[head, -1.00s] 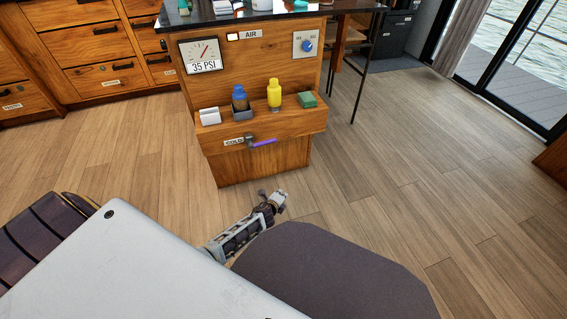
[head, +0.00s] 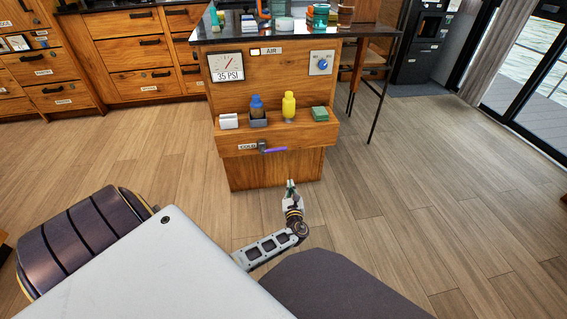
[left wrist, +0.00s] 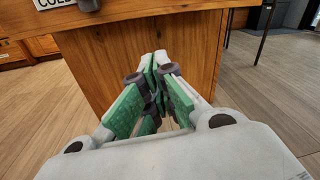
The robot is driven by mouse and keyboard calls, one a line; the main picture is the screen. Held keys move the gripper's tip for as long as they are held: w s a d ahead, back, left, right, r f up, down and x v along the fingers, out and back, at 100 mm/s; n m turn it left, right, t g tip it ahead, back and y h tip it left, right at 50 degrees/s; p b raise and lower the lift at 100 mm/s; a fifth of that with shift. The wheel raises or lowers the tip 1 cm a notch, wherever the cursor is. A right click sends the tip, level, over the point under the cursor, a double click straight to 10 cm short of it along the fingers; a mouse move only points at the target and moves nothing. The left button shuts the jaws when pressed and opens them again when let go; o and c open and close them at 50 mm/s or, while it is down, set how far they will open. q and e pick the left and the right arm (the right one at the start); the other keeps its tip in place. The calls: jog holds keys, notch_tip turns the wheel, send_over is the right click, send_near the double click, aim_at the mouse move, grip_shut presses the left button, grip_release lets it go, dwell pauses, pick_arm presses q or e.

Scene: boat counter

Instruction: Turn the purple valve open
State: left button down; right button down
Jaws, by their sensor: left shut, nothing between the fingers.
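The purple valve handle (head: 274,150) sits on the front of the wooden counter's ledge, beside a label reading "COLD" (head: 247,147). It lies about horizontal, pointing right from a grey valve body (head: 262,147). My left gripper (head: 291,184) is below and slightly right of the valve, apart from it, in front of the counter base. In the left wrist view its green-padded fingers (left wrist: 155,85) are closed together with nothing between them. The purple handle does not show in that view; only a grey valve part (left wrist: 88,5) shows at the top. My right gripper is not in view.
The ledge holds a white item (head: 228,121), a blue bottle (head: 257,107), a yellow bottle (head: 289,106) and a green sponge (head: 320,113). Above are a gauge (head: 227,66) and a blue knob (head: 322,63). A stool (head: 376,100) stands right. The floor around the counter is clear.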

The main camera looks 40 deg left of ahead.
pick_arm(q)
jog(key=shift+s+a+r+g+y, duration=0.3)
jog(key=shift+s+a+r+y, duration=0.7)
jog(key=shift+y, duration=0.1)
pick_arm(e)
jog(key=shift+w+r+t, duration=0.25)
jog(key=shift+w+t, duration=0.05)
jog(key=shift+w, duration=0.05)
pick_arm(q)
jog(key=shift+w, duration=0.15)
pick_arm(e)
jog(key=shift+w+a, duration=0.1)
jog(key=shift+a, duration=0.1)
